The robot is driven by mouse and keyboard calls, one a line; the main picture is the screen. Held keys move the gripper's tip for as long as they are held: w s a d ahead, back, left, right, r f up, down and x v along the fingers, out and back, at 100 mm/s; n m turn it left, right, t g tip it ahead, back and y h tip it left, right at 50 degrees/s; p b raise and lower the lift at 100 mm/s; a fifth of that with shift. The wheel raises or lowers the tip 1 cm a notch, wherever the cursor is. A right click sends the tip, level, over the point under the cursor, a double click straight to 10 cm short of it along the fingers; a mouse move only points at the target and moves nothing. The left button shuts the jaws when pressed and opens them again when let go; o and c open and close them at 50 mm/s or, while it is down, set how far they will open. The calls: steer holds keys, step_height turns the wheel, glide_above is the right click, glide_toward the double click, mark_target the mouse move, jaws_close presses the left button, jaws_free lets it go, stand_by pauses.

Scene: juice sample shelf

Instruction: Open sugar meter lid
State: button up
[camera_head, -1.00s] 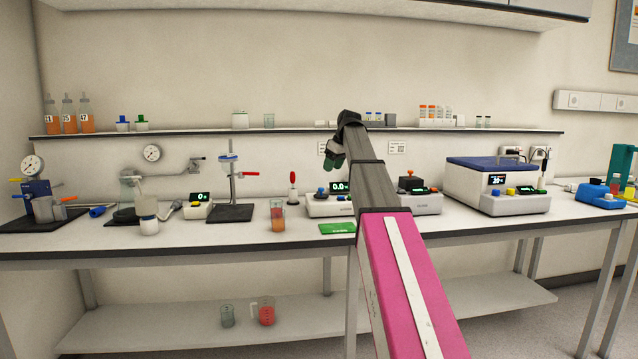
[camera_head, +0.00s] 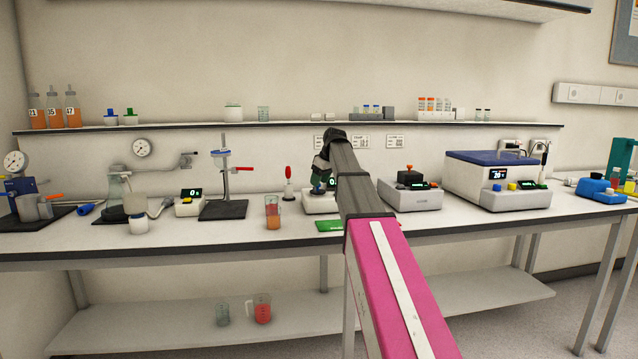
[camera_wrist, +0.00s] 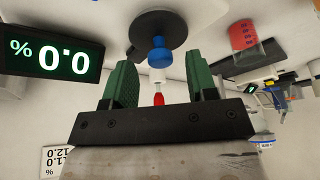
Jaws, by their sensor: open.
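The sugar meter (camera_head: 318,205) is a white box on the bench, partly hidden by my arm. Its display (camera_wrist: 52,55) reads 0.0 % upside down in the wrist view. Its lid (camera_wrist: 140,22) is a dark round disc with a blue knob (camera_wrist: 158,48), and it lies flat and shut. My gripper (camera_wrist: 160,66) is open, its two green fingers apart, with the knob in line with the gap between them. I cannot tell whether the tips are level with the knob; no contact shows. In the head view my gripper (camera_head: 320,183) is just above the meter.
A red-bulbed dropper (camera_head: 288,175) stands left of the meter; its red bulb (camera_wrist: 158,99) shows behind the knob. A beaker of orange juice (camera_head: 272,214) is to the front left. Another instrument (camera_head: 411,195) is to the right. A green mat (camera_head: 329,225) lies in front.

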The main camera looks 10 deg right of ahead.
steer(key=shift+w+a+f, duration=0.15)
steer(key=shift+f, duration=0.35)
jaws_close()
